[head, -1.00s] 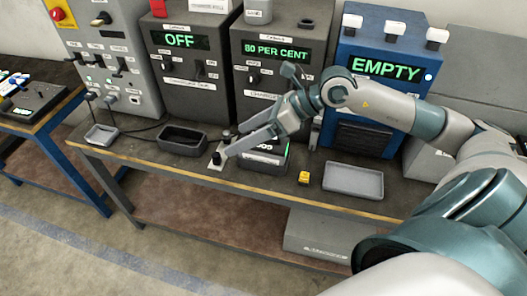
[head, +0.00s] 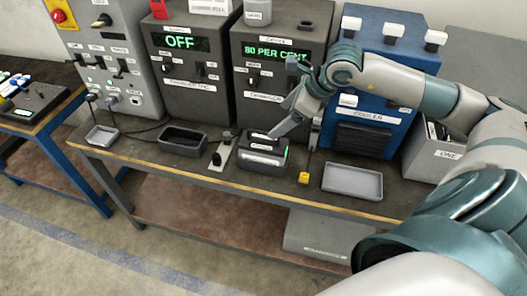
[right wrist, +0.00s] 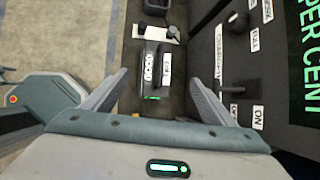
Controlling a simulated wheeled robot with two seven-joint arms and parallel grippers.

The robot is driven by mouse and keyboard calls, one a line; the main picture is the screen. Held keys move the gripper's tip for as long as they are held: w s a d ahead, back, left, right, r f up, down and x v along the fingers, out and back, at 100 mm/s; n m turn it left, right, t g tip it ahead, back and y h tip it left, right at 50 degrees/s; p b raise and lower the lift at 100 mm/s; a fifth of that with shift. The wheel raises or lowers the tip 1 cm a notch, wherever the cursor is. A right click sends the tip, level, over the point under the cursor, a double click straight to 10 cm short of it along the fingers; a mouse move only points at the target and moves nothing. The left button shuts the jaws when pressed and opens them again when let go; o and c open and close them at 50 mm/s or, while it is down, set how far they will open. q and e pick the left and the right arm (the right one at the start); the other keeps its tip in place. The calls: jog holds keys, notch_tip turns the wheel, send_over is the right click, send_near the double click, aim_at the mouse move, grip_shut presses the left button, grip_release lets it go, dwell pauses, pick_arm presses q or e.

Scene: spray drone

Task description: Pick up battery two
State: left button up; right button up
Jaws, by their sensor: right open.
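A black holder (head: 262,158) with dark blocks, white labels and a green light stands on the bench in front of the charger (head: 275,90). It also shows in the right wrist view (right wrist: 151,75), with a "GOOD" label and a second label. I cannot read a battery number, so I cannot tell which block is battery two. My right gripper (head: 277,120) is open and empty above the holder. In the right wrist view its fingers (right wrist: 159,78) stand apart on either side of the holder.
A blue cooler (head: 385,115) is behind my right arm. A light grey tray (head: 352,181), a yellow block (head: 304,178), a small plate with a knob (head: 222,152) and a dark tray (head: 183,140) flank the holder. A box marked ONE (head: 432,160) stands right.

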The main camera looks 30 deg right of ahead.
jog(key=p, duration=0.4)
send_near(256, 141)
jog(key=x, duration=0.3)
jog(key=shift+w+d, duration=0.15)
jog(key=shift+w, duration=0.1)
jog(key=shift+w+f, duration=0.25)
jog(key=shift+f, duration=0.3)
jog(key=shift+p, duration=0.35)
jog(key=shift+w+a+f+p, duration=0.35)
jog(key=shift+a+f+p, duration=0.2)
jog(key=shift+f+p, duration=0.35)
jog(key=shift+p+x, duration=0.65)
jog(key=shift+x, duration=0.2)
jog(key=shift+w+a+f, duration=0.1)
jog(key=shift+w+f, duration=0.15)
jog(key=shift+f, duration=0.4)
grip_shut()
jog(key=shift+w+r, duration=0.1)
jog(key=shift+r, duration=0.15)
